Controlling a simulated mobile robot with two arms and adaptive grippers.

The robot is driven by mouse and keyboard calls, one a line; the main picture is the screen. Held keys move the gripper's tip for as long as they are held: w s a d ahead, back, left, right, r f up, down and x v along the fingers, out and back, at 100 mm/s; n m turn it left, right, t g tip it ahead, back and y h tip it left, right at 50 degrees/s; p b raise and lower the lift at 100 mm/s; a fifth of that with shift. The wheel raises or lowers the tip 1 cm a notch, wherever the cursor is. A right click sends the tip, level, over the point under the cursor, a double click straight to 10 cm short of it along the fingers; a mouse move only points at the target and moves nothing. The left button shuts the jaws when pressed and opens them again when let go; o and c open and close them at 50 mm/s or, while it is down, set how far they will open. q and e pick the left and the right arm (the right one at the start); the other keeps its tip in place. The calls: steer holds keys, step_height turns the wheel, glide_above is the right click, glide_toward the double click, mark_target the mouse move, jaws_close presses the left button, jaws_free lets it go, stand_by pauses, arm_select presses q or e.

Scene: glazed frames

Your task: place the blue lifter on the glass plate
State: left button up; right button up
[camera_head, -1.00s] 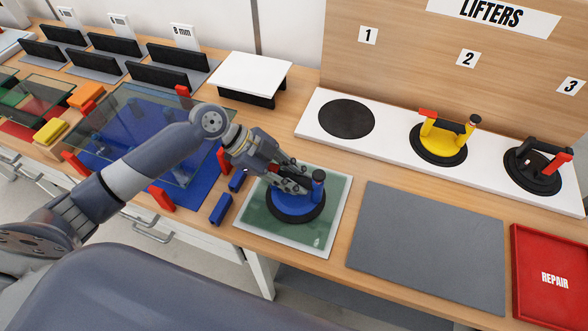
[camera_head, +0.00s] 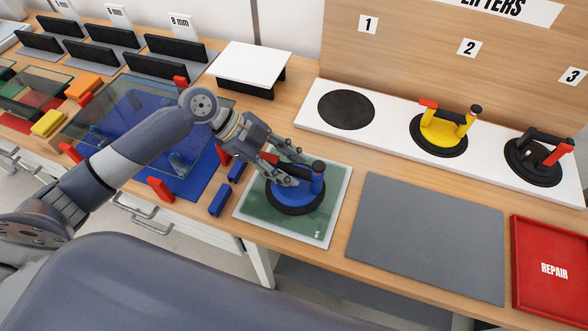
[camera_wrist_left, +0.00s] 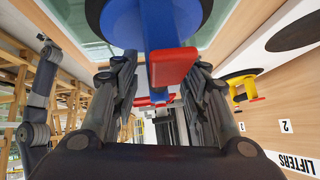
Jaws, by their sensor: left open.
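The blue lifter (camera_head: 297,196) stands upright, its black-rimmed suction base flat on the green glass plate (camera_head: 305,227) at the table's front middle. Its red part (camera_head: 268,158) shows beside my left gripper (camera_head: 296,167). My left gripper is open, with its fingers spread near the lifter's handle. In the left wrist view the blue lifter (camera_wrist_left: 125,25) fills the top, and its red part (camera_wrist_left: 172,66) lies between the spread fingers of the gripper (camera_wrist_left: 160,85). Whether a finger touches the lifter cannot be told. My right gripper is not in view.
A yellow lifter (camera_head: 440,133) and a black and red lifter (camera_head: 536,160) stand on the white lifter rack (camera_head: 393,125). Small blue blocks (camera_head: 219,200) lie left of the plate. A grey mat (camera_head: 428,240) is bare; a red repair tray (camera_head: 548,275) is farther right.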

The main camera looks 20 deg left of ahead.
arm_select(q)
steer(key=b+v, duration=0.2)
steer(key=v, duration=0.8)
